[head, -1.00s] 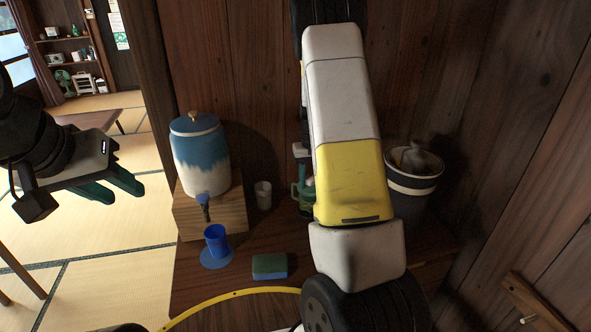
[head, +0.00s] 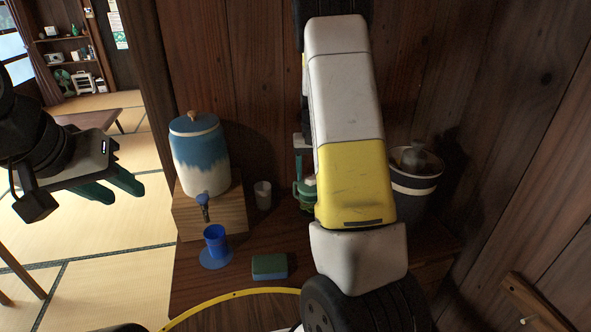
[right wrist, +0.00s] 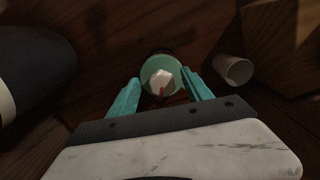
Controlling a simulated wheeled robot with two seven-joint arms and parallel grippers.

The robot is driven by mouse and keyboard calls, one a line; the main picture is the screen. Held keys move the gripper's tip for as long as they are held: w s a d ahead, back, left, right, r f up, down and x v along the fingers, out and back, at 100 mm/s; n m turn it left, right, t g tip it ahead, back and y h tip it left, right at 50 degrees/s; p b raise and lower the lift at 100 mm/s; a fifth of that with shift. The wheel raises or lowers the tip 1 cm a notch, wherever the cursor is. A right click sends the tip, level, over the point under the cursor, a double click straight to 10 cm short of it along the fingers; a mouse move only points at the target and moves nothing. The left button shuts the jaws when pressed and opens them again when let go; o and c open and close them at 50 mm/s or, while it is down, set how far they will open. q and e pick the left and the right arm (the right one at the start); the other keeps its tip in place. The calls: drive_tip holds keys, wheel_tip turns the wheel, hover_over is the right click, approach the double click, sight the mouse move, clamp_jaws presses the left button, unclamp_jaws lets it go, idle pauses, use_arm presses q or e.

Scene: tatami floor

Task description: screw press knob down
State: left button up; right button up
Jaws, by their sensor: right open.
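A green press (head: 308,194) stands on the wooden counter beside the cup. My right forearm hides much of it in the head view. In the right wrist view I see the press from above, a round pale-green top (right wrist: 149,73) with a whitish faceted knob (right wrist: 159,80) and a small red mark. My right gripper (right wrist: 161,79) is open, its teal fingers on either side of the knob and apparently apart from it. My left gripper (head: 123,191) is open and empty, out over the tatami at the left.
A blue-and-white dispenser (head: 200,160) stands on a wooden block (head: 226,217). A white cup (head: 263,196), blue cup (head: 215,240), sponge (head: 269,266) and dark bucket (head: 415,185) surround the press. Wooden walls close off the back and right.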

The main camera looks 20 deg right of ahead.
drive_tip(key=shift+r, duration=2.55)
drive_tip(key=shift+w, duration=0.1)
